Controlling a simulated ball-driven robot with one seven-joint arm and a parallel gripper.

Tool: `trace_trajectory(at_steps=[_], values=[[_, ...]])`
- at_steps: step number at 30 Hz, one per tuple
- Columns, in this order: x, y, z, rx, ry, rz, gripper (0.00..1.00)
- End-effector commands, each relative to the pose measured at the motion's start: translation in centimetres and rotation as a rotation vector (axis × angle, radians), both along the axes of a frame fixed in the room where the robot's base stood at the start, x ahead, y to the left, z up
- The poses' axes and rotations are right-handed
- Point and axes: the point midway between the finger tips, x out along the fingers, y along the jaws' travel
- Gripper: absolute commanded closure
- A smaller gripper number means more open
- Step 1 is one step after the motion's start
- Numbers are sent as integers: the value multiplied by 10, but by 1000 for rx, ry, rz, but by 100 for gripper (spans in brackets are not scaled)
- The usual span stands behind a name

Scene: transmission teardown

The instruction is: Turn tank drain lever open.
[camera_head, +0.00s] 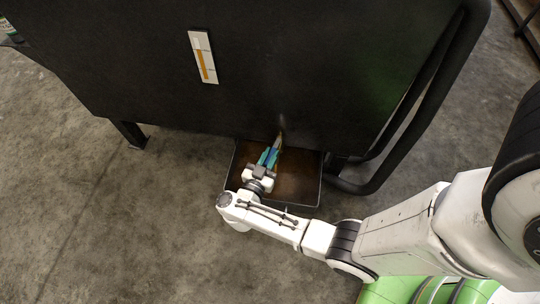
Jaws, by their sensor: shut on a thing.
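The tank (130,60) is a large dark box on legs that fills the upper part of the head view. A small drain fitting (281,124) sticks out low on its front wall. My gripper (277,144) reaches up to this fitting from below, with blue-green fingers. It is shut on the drain lever, which is mostly hidden between the fingers. The lever's exact angle cannot be told.
A dark open tray (310,192) stands on the floor under the fitting, below my gripper. A white gauge strip with an orange bar (203,57) is on the tank wall. A thick black bent tube (409,120) runs down the tank's right side. Bare concrete floor lies to the left.

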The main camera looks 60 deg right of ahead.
Motion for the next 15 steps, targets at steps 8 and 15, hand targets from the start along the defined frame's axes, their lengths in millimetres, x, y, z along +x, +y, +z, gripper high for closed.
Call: trace_trajectory(at_steps=[8, 15], values=[[0, 0, 1, -2, -1, -1, 100], [-5, -1, 5, -2, 3, 55, 100]])
